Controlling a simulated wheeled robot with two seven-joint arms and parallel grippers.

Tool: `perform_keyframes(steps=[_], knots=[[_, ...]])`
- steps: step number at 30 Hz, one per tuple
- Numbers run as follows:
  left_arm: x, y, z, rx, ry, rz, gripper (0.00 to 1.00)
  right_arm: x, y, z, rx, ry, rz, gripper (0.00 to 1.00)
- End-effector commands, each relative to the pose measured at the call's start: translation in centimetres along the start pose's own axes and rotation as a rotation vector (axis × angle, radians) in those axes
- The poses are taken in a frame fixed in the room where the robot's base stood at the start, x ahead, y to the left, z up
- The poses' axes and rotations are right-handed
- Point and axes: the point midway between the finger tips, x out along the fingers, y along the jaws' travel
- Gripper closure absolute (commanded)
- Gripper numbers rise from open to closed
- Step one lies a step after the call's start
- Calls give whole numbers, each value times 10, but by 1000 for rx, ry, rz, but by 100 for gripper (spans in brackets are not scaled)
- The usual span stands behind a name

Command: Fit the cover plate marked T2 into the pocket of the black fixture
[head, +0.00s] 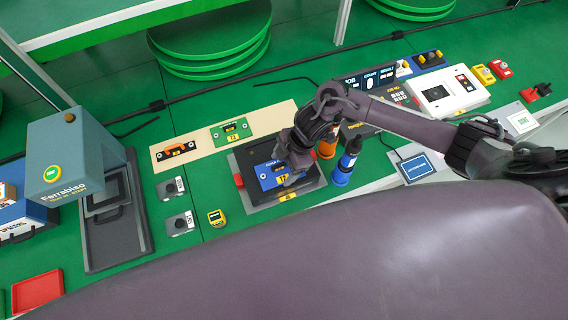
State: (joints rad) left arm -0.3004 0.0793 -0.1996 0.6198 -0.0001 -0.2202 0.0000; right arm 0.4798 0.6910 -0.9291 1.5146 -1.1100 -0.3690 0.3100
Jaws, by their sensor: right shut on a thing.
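The black fixture (256,196) sits on a grey base plate in the middle of the bench. A blue cover plate (268,171) with a yellow label, which looks like T2 but is small, is over the fixture's pocket. It looks slightly turned against the fixture. I cannot tell whether it is seated or just above. My right gripper (291,159) comes down from the upper right and is shut on the blue plate; its fingertips are partly hidden. My left gripper is not in view.
A green plate (230,133) and an orange plate (177,150) lie on a beige mat (196,133) behind. A blue bottle (345,165) stands close right of the fixture. A grey press (68,150) stands far left.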

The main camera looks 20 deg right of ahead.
Motion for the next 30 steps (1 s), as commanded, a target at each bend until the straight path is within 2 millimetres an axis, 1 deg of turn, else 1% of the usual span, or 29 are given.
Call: perform_keyframes(steps=[1, 7, 8, 12, 13, 14, 26, 27, 28, 30], knots=[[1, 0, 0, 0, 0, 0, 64, 4, -3, 2, 4, -4, -6, 53], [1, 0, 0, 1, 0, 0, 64, 5, -4, 3, 5, -5, -8, 53], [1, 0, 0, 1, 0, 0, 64, 5, -4, 3, 5, -5, -8, 27], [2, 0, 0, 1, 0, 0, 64, 6, -6, 3, 5, -7, -12, 8], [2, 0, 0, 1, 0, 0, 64, 7, -7, 4, 5, -7, -14, 4], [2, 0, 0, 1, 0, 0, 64, 7, -7, 4, 5, -7, -15, 2], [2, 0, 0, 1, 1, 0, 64, 7, -9, 4, 3, -7, -21, 2], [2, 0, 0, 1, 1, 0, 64, 8, -9, 4, 3, -8, -21, 10], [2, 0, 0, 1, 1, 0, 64, 8, -9, 4, 3, -8, -21, 7], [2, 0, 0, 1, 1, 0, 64, 8, -9, 4, 2, -8, -21, 6]])
